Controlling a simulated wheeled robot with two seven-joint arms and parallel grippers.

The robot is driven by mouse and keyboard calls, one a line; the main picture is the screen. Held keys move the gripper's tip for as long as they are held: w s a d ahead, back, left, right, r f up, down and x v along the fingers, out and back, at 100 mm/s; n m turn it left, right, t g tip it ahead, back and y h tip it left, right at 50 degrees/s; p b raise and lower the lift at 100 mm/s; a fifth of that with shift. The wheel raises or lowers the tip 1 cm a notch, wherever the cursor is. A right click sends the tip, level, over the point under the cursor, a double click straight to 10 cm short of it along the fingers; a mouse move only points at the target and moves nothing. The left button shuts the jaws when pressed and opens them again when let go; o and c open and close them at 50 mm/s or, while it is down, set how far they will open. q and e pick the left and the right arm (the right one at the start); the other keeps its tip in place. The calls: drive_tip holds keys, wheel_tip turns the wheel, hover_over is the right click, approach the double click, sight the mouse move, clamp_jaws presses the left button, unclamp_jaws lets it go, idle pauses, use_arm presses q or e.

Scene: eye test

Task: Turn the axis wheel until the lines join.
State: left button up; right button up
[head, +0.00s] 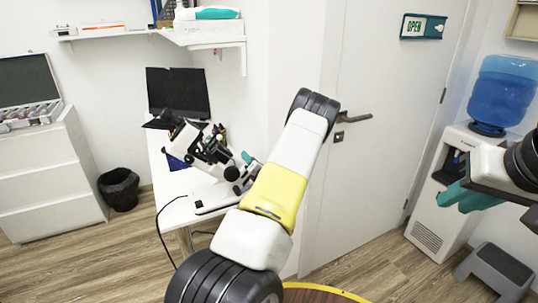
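A white and black eye-test instrument (203,147) stands on the white table, left of centre in the head view. Its axis wheel is too small to make out, and the lines that it joins do not show. My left gripper (248,162), with teal fingertips, is at the right side of the instrument, partly hidden by my own arm. I cannot tell whether it touches the instrument or how its fingers stand. My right gripper (465,197), also with teal fingers, is at the right edge, far from the instrument, in front of the water dispenser. Its opening is unclear.
A dark laptop (178,92) stands at the back of the white table (172,213). A black bin (119,188) is left of it. A door (380,170) is behind my arm. A water dispenser (425,225) and a grey step stool (495,268) stand at right.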

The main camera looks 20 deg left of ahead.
use_arm(q)
clamp_jaws()
drive_tip(key=shift+s+d+m+t, duration=0.2)
drive_tip(key=shift+m+t, duration=0.1)
drive_tip(key=shift+t, duration=0.3)
unclamp_jaws()
drive_tip(key=v, duration=0.7)
drive_tip(key=shift+s+d, duration=0.25)
drive_tip(key=shift+s, duration=0.05)
